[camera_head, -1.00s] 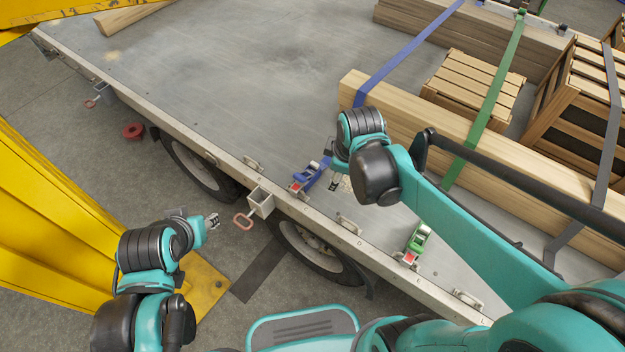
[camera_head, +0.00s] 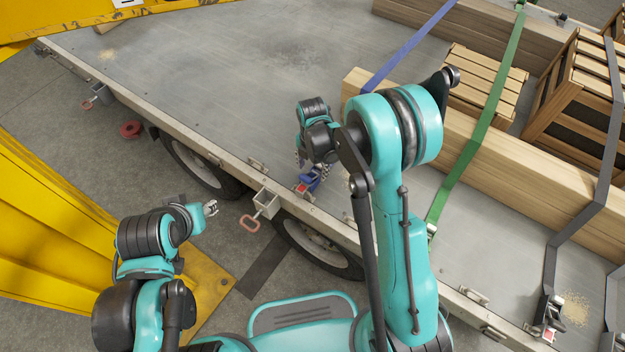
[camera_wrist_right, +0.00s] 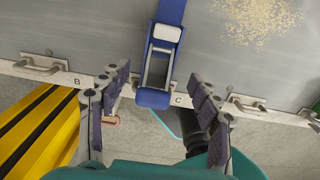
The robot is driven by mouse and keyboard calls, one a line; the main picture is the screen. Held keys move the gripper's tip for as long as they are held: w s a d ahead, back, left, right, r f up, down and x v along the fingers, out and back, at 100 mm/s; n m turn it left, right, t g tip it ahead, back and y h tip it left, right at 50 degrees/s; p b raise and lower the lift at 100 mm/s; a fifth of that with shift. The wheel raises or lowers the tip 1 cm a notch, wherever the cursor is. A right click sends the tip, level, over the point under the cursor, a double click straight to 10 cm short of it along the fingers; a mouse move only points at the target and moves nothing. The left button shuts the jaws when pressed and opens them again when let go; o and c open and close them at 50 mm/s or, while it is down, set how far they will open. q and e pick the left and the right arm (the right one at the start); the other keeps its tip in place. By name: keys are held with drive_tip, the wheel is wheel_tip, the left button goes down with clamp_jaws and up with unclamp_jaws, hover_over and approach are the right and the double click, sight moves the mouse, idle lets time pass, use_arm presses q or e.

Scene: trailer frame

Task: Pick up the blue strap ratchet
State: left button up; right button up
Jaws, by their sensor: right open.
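The blue strap ratchet (camera_head: 307,183) sits at the near edge of the trailer bed, partly hidden behind my right arm in the head view. In the right wrist view the ratchet (camera_wrist_right: 158,66) hangs from its blue strap (camera_wrist_right: 171,10), with its lower end over the trailer's edge rail by the letter C. My right gripper (camera_head: 311,168) is at the ratchet in the head view. In the wrist view its open fingers (camera_wrist_right: 162,100) are on either side of the ratchet's lower end, apart from it. My left gripper (camera_head: 211,208) is off the trailer's side, its fingers apart and empty.
The trailer bed (camera_head: 200,90) is clear at left. Long timber beams (camera_head: 500,160) and wooden crates (camera_head: 487,85) lie at right under a green strap (camera_head: 478,135). A grey strap ratchet (camera_head: 547,315) is at lower right. Yellow structures (camera_head: 50,230) stand at left.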

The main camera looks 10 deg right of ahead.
sight(312, 175)
drive_tip(key=f+b, duration=0.1)
drive_tip(key=f, duration=0.1)
drive_tip(key=f+b, duration=0.1)
drive_tip(key=f, duration=0.1)
drive_tip(key=shift+w+f, duration=0.2)
drive_tip(key=shift+f, duration=0.1)
drive_tip(key=shift+r, duration=0.15)
clamp_jaws()
